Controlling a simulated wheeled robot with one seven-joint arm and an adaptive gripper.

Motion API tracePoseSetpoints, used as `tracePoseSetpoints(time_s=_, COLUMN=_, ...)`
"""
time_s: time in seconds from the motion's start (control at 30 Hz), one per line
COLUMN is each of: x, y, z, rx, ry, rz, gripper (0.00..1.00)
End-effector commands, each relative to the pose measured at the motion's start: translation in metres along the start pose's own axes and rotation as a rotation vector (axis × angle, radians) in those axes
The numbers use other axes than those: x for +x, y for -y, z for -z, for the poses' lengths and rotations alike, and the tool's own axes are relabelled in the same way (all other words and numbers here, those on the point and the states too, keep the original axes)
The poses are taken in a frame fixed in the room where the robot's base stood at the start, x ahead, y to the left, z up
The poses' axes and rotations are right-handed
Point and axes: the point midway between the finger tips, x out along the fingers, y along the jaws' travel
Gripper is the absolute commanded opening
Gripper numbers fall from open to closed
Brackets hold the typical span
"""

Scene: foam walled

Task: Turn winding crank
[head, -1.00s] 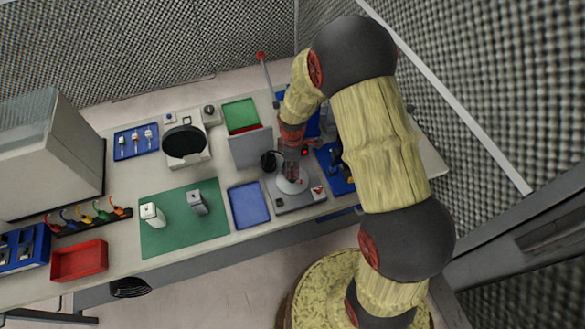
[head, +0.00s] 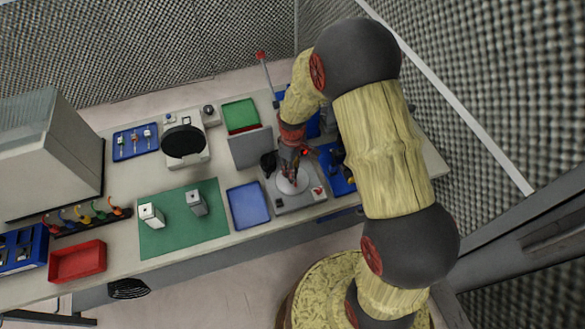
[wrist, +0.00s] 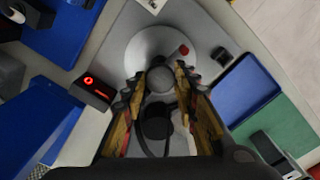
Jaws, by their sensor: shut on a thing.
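The winding crank is on a grey machine base (head: 283,203) on the bench. Its pale round disc (wrist: 150,45) shows in the wrist view, with a small red mark or knob (wrist: 183,49) near its right side. My gripper (wrist: 172,78) points down over the disc's near edge. Its fingers are closed around a rounded grey knob (wrist: 186,75), which I take to be the crank's handle. In the head view my gripper (head: 291,175) stands over the pale disc (head: 293,186) and hides part of the crank.
A blue tray (head: 248,205) and a green mat (head: 182,235) with two pale blocks lie to the left. A grey upright panel (head: 250,148) stands behind the tray.

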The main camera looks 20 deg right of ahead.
Motion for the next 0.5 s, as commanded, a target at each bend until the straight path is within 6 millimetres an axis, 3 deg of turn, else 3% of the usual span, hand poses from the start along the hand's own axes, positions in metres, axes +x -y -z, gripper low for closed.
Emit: tracePoseSetpoints(time_s=0.5, x=-0.0004, y=-0.0004, z=0.0008, rx=0.258, ry=-0.002, rz=-0.001, gripper=0.04)
